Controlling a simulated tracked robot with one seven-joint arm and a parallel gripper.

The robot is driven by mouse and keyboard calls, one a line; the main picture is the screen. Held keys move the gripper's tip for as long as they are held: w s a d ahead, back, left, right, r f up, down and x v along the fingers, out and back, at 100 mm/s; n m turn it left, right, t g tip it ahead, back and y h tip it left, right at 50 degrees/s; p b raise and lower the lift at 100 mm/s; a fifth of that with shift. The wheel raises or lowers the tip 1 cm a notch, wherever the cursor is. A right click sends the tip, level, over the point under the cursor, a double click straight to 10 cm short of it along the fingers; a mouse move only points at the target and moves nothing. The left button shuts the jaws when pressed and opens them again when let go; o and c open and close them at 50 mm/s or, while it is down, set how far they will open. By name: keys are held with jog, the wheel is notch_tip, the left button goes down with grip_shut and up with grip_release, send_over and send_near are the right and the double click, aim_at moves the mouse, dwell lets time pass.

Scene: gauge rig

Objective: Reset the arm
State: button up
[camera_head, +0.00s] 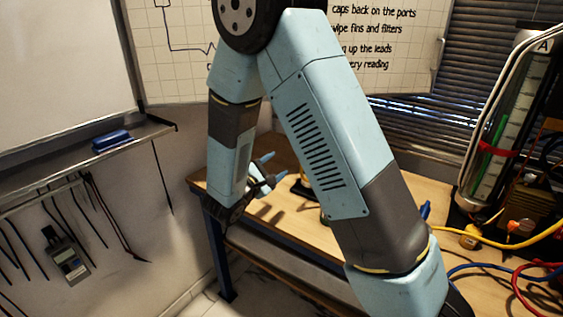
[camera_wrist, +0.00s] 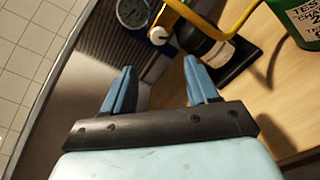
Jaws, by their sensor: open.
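My arm is light blue and dark grey and folds across the middle of the head view, hiding part of the bench. My gripper (camera_head: 267,168) is at the left end of the wooden bench (camera_head: 395,215). In the wrist view my gripper (camera_wrist: 160,85) shows two blue fingers spread apart, with nothing between them.
Past the fingertips in the wrist view are a yellow curved tube (camera_wrist: 238,22), a dark bottle (camera_wrist: 212,48) and a round gauge (camera_wrist: 133,12). A green container (camera_wrist: 300,22) is at right. The head view shows a gauge rig (camera_head: 505,120) with coloured hoses at right.

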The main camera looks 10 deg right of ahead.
jog(key=shift+s+a, duration=0.25)
jog(key=shift+s, duration=0.05)
jog(key=s+d+r+m+g+y, duration=0.1)
jog(key=s+d+r+m+g, duration=0.45)
jog(key=s+d, duration=0.2)
jog(key=s+d+r+m+g, duration=0.4)
jog(key=s+d+m+g, duration=0.15)
jog(key=d, duration=0.35)
jog(key=s+a+r+m+t+y, duration=0.1)
jog(key=s+r+m+y, duration=0.2)
jog(key=s, duration=0.4)
jog(key=s+a+r+m+t+y, duration=0.1)
jog(key=s+r+m+t+y, duration=0.1)
jog(key=s+r+m+y, duration=0.2)
jog(key=s+r+y, duration=0.2)
jog(key=s+y, duration=0.1)
jog(key=y, duration=0.1)
jog(key=shift+a, duration=0.35)
